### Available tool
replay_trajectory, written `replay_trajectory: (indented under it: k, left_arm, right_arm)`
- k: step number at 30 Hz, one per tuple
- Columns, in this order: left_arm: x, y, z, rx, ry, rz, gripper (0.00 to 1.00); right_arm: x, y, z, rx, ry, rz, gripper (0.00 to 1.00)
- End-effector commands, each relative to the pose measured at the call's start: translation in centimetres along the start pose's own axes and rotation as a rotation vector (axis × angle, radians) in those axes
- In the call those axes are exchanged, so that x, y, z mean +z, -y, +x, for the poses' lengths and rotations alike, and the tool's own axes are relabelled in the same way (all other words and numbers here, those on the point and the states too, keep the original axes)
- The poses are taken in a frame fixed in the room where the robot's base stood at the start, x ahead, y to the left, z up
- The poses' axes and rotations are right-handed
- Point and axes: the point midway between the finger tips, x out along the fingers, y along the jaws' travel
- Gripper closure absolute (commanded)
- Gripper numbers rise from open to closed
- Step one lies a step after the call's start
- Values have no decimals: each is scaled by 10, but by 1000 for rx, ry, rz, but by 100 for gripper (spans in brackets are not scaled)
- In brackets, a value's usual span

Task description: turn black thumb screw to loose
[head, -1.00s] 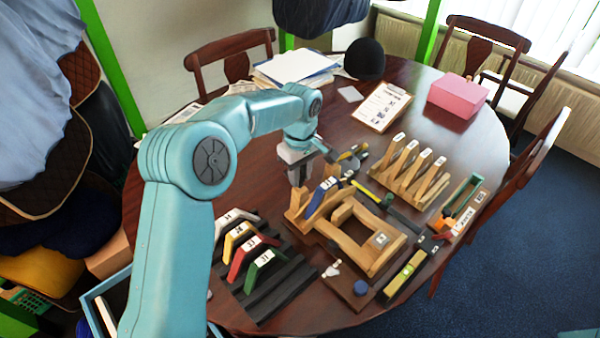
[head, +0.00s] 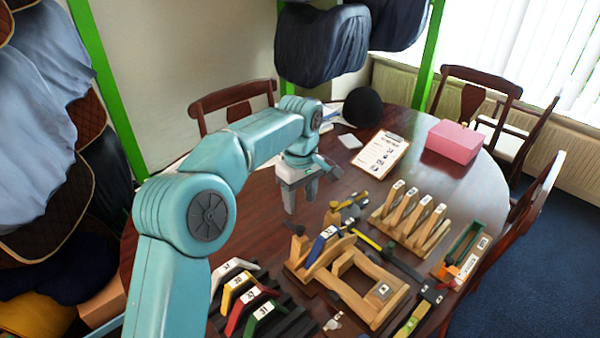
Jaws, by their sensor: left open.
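A wooden saddle fixture (head: 345,283) stands on the table, with a blue numbered bracket (head: 321,246) on its left part. A small black knob, which looks like the black thumb screw (head: 297,229), sits on top of the wooden post at the fixture's far left end. My left gripper (head: 301,198) is above and behind this knob, fingers pointing down, open and empty. It appears apart from the knob. The knob is small, so I cannot tell whether it is loose or tight. My right gripper is not in view.
White, yellow, red and green brackets (head: 246,296) stand on a dark rack at the front left. A wooden slotted rack (head: 411,213), tools, a clipboard (head: 381,154) and a pink box (head: 453,142) lie to the right. The tabletop behind the fixture is partly clear.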

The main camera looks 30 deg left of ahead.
Motion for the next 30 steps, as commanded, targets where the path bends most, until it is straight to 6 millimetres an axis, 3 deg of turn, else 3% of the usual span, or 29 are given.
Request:
replay_trajectory:
  k: [3, 10, 30]
  left_arm:
    - [0, -1, -34, 5, -2, 0, 48]
    - [0, -1, -72, 2, -2, 0, 48]
    - [0, 0, -80, 0, -1, 0, 48]
  right_arm:
    - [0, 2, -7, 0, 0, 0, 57]
    - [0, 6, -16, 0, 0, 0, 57]
    - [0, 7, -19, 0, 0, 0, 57]
